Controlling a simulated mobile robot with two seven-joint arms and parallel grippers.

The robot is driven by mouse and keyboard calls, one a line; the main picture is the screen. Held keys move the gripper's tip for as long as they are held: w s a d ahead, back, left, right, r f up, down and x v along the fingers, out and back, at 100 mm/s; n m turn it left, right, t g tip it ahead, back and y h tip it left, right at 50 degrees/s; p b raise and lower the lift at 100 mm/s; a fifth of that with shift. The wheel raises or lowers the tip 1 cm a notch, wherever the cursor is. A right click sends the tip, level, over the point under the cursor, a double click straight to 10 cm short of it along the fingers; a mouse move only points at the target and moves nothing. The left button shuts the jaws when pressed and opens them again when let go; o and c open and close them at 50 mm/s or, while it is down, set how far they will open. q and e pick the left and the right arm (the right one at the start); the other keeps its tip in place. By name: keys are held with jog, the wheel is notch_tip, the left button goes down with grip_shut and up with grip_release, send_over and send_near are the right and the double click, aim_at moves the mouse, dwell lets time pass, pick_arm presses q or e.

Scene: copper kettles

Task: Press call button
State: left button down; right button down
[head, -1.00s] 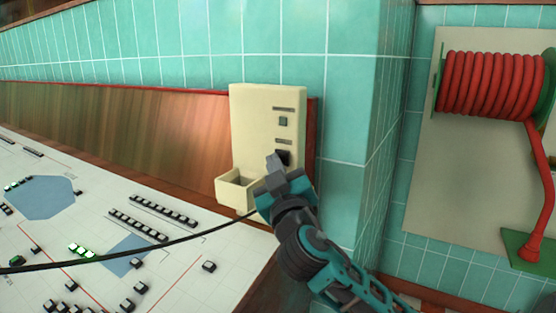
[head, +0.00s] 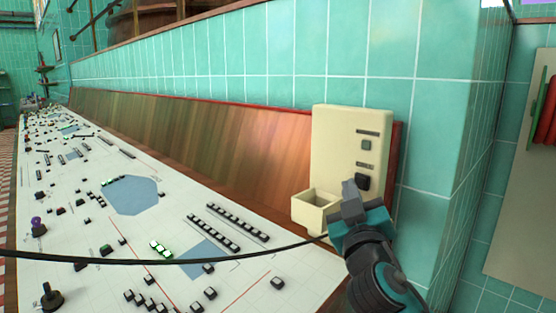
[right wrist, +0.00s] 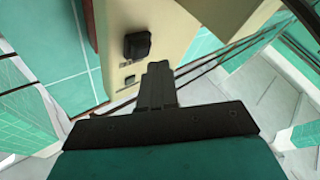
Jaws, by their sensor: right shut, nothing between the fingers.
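A cream wall box (head: 340,135) is mounted on the wall at the console's right end. Its front carries a small grey-green square button (head: 366,146) and, lower down, a black knob-like button (head: 362,182). The right wrist view also shows the black button (right wrist: 137,45) and the small square one (right wrist: 130,80). My right gripper (head: 349,188) is shut and empty, its tips just in front of and left of the black button in the head view. In the right wrist view, the tips (right wrist: 158,72) appear apart from the black button. My left gripper is out of view.
An open cream tray (head: 315,208) juts from the box's lower left. A white console (head: 80,210) with many small switches runs off to the left. A black cable (head: 100,259) crosses in front. A red hose reel (head: 547,115) hangs at the right edge.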

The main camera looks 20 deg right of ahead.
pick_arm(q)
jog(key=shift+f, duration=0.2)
pick_arm(e)
jog(key=a, duration=0.1)
jog(key=s+a, duration=0.1)
jog(key=a, duration=0.1)
jog(key=s+a, duration=0.1)
jog(key=shift+a, duration=0.35)
dwell(0.8)
